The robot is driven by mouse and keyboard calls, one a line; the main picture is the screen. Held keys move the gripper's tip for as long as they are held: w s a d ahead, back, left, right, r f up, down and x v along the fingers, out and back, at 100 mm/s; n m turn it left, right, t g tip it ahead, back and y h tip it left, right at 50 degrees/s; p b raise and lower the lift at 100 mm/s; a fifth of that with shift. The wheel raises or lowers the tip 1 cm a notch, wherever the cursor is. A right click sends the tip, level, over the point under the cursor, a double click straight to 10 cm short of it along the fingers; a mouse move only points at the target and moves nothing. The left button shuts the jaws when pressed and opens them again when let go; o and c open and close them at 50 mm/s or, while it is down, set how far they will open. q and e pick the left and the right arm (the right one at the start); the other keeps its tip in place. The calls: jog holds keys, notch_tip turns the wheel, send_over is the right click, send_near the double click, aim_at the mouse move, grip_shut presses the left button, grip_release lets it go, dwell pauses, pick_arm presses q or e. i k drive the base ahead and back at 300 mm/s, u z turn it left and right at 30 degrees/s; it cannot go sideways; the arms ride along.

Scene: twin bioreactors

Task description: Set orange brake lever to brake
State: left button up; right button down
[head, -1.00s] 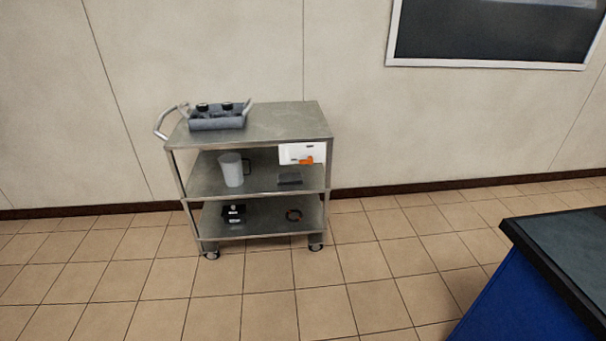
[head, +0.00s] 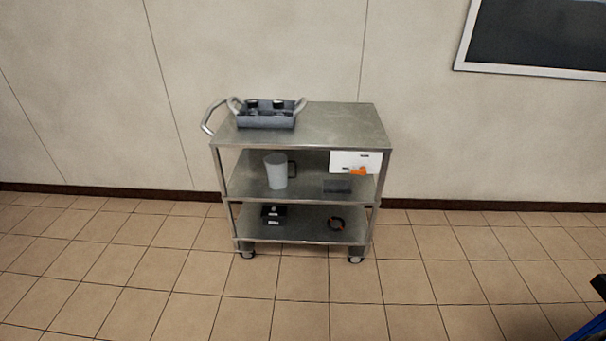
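The orange brake lever (head: 358,171) is small and sits at the lower edge of a white panel (head: 350,160) on the right front of the cart, just under the top shelf. It looks roughly level, but its setting is too small to read. The steel cart (head: 340,125) stands on the tiled floor against the wall, a good way ahead of me. Neither of my grippers is in view.
A grey caddy (head: 266,120) with dark-topped items stands on the cart's top. A grey pitcher (head: 276,172) and a dark block (head: 337,187) are on the middle shelf. The floor (head: 300,300) before the cart is clear. A blue-sided bench (head: 592,328) edges in at lower right.

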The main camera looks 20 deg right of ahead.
aim_at(362, 172)
jog(key=u, duration=0.2)
jog(key=i, duration=0.85)
jog(key=z, duration=0.25)
